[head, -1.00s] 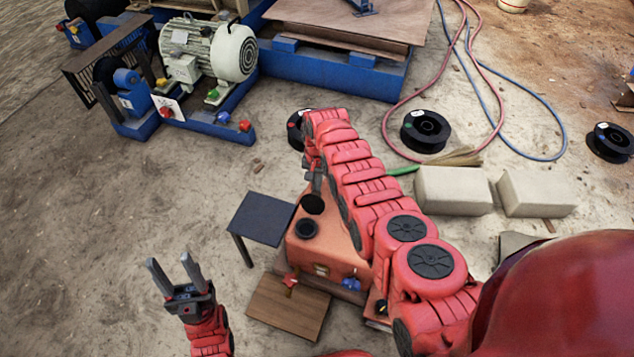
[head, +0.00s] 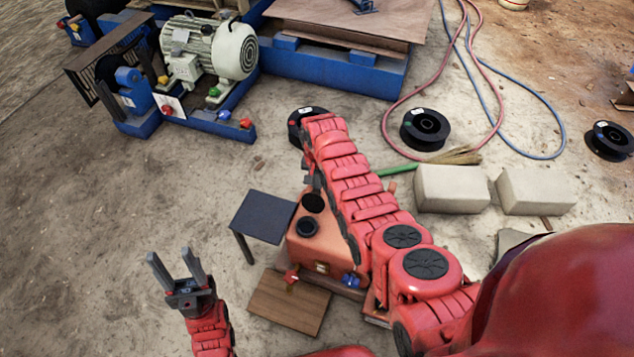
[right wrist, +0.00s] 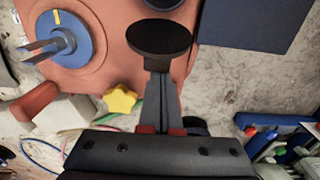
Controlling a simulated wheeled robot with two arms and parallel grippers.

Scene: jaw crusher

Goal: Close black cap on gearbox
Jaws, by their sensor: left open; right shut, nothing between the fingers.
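The orange-red gearbox (head: 325,247) stands on the ground in the middle of the head view. Its round black-rimmed opening (head: 307,226) is on top, with the round black cap (head: 313,203) raised just behind it. In the right wrist view the cap (right wrist: 160,38) is a dark disc right at the tips of my right gripper (right wrist: 158,78). That gripper is shut and empty; I cannot tell whether it touches the cap. In the head view it is mostly hidden by my arm. My left gripper (head: 177,268) is open and empty, left of the gearbox.
A dark small table (head: 263,217) stands left of the gearbox and a wooden board (head: 288,302) lies before it. A blue knob (right wrist: 55,38) and yellow knob (right wrist: 121,100) show in the wrist view. Pale blocks (head: 450,188) lie right. Ground at left is clear.

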